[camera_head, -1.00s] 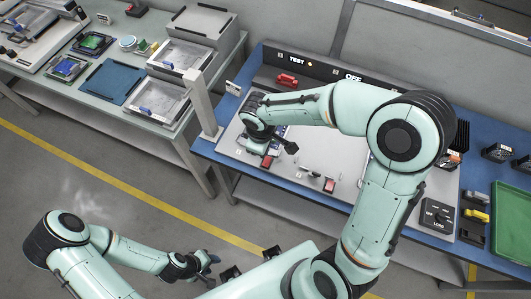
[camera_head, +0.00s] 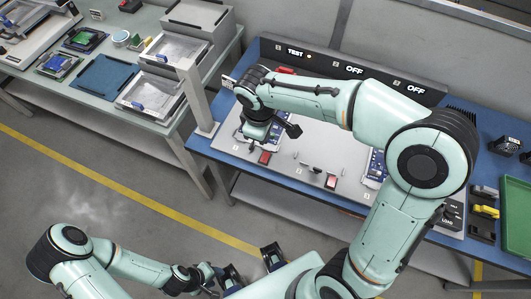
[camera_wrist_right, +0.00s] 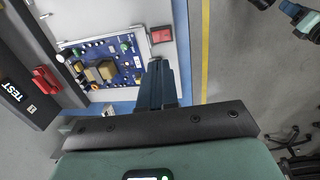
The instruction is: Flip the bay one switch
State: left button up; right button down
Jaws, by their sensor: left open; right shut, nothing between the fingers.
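The bay one switch appears to be the red rocker (camera_head: 264,157) at the front left of the grey panel; it also shows in the right wrist view (camera_wrist_right: 162,35). Its tilt is too small to tell. The bay one display (camera_head: 295,52) reads TEST. My right gripper (camera_wrist_right: 157,68) is shut and empty, beside the blue circuit board (camera_wrist_right: 108,62). Its fingertips appear near the red rocker, with a small gap in the picture; height is unclear. In the head view my right wrist hides most of the board. My left gripper (camera_head: 232,275) is open, low at the front, away from the bench.
Bays two (camera_head: 354,70) and three (camera_head: 415,90) read OFF. Another red rocker (camera_head: 330,181) sits on the panel's middle section. A red part (camera_wrist_right: 45,78) lies behind the board. A grey post (camera_head: 196,95) stands at the bench's left end. A green tray (camera_head: 515,205) is at right.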

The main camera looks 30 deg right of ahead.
aim_at(267, 155)
pick_arm(q)
jog(key=f+b, duration=0.1)
jog(key=s+f+b, duration=0.1)
jog(key=f, duration=0.1)
jog(key=shift+s+f, duration=0.1)
jog(key=shift+f, duration=0.15)
pick_arm(e)
jog(key=shift+w+d+r, duration=0.25)
jog(key=shift+r, duration=0.15)
jog(key=shift+f, duration=0.1)
jog(key=f, duration=0.4)
jog(key=f+b, duration=0.1)
jog(key=f, duration=0.3)
jog(key=w+d+f+b, duration=0.1)
jog(key=f, duration=0.3)
jog(key=shift+d+f, duration=0.1)
jog(key=shift+f, duration=0.2)
pick_arm(q)
jog(key=shift+s+f, duration=0.15)
jog(key=shift+f, duration=0.85)
pick_arm(e)
jog(key=shift+f, duration=0.6)
